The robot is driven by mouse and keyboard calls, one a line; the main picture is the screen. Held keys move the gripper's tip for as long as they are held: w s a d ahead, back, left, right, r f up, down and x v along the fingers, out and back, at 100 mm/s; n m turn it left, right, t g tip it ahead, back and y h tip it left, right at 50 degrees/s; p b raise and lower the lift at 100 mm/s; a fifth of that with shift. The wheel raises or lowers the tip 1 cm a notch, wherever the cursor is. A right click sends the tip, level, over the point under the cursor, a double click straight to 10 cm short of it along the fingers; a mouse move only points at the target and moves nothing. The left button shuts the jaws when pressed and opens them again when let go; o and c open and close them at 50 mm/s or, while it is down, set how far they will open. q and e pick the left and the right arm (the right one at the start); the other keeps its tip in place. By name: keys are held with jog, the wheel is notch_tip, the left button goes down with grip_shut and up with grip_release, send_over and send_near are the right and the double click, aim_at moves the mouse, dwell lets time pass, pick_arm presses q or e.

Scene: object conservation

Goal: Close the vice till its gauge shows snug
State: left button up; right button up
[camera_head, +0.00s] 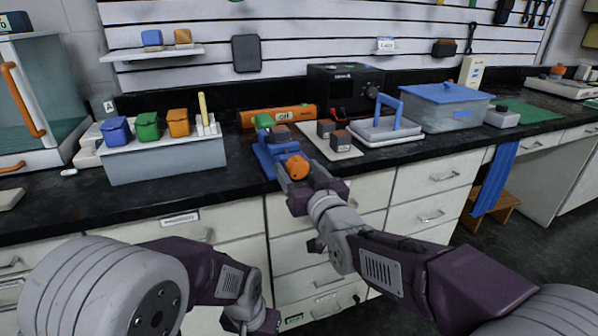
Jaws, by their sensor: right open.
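The blue vice (267,158) stands near the front edge of the black counter, with a green part at its top left and a dark block at its top. Its orange round knob (297,167) faces the front. My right gripper (290,176) is at the knob, with its fingers by it; it is open, and I cannot tell whether it touches the knob. The gauge reading cannot be made out. My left gripper (252,322) hangs low in front of the drawers, near the picture's bottom edge, and its fingers do not show clearly.
Right of the vice is a pale board (345,154) with dark blocks, then a grey tray with a blue handle (388,128). A grey rack (165,162) with coloured blocks stands left. An orange bar (252,117) lies behind. White drawers (425,180) are below.

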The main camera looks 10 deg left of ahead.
jog(key=c, duration=1.4)
jog(key=shift+f+m+b, duration=0.15)
jog(key=shift+m+b, duration=0.15)
jog(key=shift+b, duration=0.05)
jog(key=shift+m+b, duration=0.3)
jog(key=shift+m, duration=0.1)
jog(key=o, duration=1.4)
jog(key=p+v, duration=0.1)
jog(key=v, duration=0.8)
